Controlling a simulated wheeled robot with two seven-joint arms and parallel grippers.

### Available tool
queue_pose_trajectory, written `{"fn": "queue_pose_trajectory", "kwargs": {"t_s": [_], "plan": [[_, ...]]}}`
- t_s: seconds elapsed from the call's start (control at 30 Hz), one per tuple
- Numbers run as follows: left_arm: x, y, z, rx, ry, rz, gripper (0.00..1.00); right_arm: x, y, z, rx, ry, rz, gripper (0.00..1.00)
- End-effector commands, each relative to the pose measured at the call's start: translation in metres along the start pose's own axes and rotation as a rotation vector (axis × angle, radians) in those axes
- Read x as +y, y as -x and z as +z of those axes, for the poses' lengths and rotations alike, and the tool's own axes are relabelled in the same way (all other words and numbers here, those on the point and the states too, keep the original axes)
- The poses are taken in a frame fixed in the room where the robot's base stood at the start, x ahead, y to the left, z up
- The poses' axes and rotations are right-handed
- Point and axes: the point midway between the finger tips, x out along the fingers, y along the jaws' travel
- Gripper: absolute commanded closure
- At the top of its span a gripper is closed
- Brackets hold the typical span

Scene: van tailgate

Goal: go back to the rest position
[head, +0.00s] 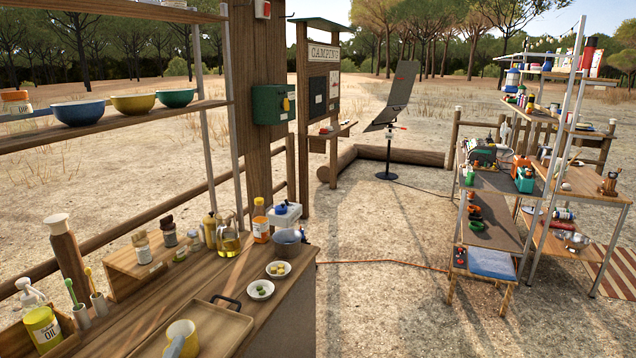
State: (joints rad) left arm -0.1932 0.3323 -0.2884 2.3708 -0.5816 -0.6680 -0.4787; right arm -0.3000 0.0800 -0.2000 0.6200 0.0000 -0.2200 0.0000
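Neither of my grippers shows in the head view, and I see no part of my arms that I can make out for sure. The wooden counter (262,318) fills the lower left. On it a wooden tray (238,322) with a dark handle lies near the front, and a yellow mug (184,332) stands at the tray, partly cut by the bottom edge. A grey piece at the mug's near side is too cut off to name.
Bottles, jars and two small bowls (260,289) stand on the counter. A shelf (150,112) with coloured bowls hangs above. A loaded rack (490,225) stands at right, beyond open sandy ground (385,285). An orange cable (385,262) crosses the ground.

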Motion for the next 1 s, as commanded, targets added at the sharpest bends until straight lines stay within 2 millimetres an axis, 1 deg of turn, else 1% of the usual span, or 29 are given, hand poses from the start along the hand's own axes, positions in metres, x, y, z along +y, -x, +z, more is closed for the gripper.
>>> {"fn": "queue_pose_trajectory", "kwargs": {"t_s": [0.03,0.07,0.1,0.17,0.2,0.27,0.3,0.37,0.4,0.47,0.5,0.7,0.73,0.8,0.97,1.0], "plan": [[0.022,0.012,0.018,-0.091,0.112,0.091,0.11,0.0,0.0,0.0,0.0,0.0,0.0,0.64],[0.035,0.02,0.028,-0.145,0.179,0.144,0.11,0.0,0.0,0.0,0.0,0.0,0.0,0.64],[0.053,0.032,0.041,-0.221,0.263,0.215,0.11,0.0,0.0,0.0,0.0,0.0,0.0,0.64],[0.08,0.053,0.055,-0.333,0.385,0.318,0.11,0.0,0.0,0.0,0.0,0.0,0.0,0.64],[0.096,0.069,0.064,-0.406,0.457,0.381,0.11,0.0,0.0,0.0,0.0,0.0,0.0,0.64],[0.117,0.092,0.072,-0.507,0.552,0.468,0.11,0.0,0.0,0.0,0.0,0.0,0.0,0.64],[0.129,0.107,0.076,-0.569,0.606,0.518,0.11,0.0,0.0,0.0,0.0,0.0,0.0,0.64],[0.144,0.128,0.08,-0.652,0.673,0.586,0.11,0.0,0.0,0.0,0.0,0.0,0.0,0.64],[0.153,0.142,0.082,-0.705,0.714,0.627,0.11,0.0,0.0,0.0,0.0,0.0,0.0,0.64],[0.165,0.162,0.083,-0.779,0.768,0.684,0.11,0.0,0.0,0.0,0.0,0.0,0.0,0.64],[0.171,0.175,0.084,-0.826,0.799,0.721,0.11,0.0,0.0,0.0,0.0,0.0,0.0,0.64],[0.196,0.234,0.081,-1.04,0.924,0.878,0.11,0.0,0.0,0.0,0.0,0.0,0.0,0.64],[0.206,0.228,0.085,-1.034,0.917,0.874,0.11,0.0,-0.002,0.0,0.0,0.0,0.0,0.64],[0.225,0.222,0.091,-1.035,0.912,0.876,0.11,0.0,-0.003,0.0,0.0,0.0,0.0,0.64],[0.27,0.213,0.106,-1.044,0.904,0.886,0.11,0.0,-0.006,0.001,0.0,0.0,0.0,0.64],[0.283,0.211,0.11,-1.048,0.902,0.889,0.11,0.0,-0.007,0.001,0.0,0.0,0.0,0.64]]}}
